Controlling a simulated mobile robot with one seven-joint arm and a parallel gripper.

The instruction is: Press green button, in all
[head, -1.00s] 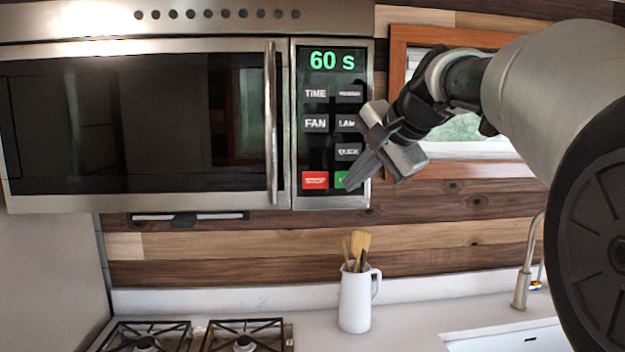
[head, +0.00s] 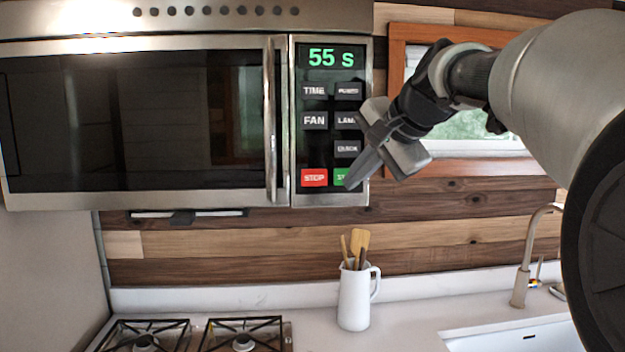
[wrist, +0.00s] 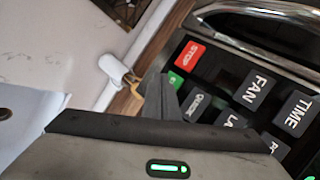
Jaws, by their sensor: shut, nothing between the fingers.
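The microwave (head: 135,120) is mounted on the wall with its door shut, and its display (head: 331,57) reads "55 s" in green. The green button (head: 340,177) is at the lower right of the keypad, beside the red STOP button (head: 314,178); my fingers cover part of it. The green button also shows in the wrist view (wrist: 175,80), partly behind my fingers. My gripper (head: 352,184) is shut and empty, its tips at the green button's lower right edge. I cannot tell whether they touch it.
A white jug (head: 354,298) with utensils stands on the counter below. A gas stove (head: 242,338) is at the lower left and a sink (head: 515,338) with a tap (head: 523,275) at the lower right. A wood-framed window (head: 398,60) is behind my arm.

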